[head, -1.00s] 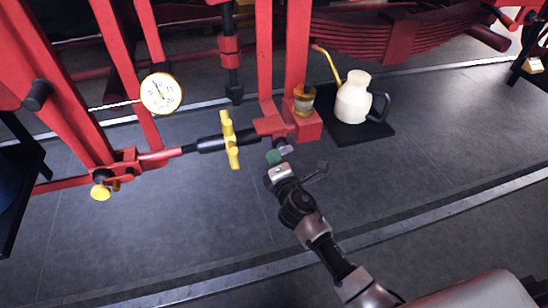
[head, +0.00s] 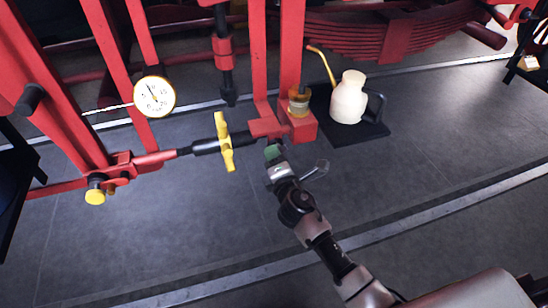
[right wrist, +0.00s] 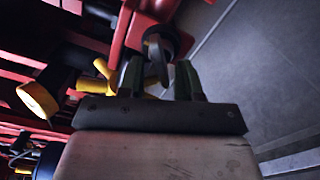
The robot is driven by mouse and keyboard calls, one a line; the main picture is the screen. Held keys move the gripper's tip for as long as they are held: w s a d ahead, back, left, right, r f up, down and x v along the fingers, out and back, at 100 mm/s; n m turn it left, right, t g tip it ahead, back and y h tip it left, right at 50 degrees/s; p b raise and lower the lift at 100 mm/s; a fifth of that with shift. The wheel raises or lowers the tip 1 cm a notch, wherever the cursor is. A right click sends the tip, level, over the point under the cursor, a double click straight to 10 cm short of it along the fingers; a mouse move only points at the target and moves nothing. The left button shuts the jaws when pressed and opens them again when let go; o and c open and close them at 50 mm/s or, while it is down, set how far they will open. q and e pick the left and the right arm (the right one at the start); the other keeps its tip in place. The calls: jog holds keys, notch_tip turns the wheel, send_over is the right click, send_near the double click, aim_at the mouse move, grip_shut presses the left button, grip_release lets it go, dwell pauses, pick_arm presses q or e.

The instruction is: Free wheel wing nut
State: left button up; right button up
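The dark grey wing nut (right wrist: 157,60) stands at a round dark end, seen edge-on in the right wrist view. My right gripper (right wrist: 160,78) is open, with its two greenish fingers on either side of the nut's flat wing. Gaps seem to show between wing and fingers. In the head view my right gripper (head: 273,152) is at the lower side of the red block (head: 268,127), and it hides the nut there. The yellow winged handle (head: 224,141) sits on the black rod just left of that block. My left gripper is not in view.
A pressure gauge (head: 155,96) hangs at the left above a yellow knob (head: 95,197). A glass oil cup (head: 299,101) stands on the red block beside my gripper. A cream oil can (head: 349,98) stands on a black tray (head: 372,132). The grey floor in front is clear.

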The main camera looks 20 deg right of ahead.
jog(key=s, duration=1)
jog(key=shift+s+d+b, duration=0.15)
jog(key=shift+s+b, duration=0.25)
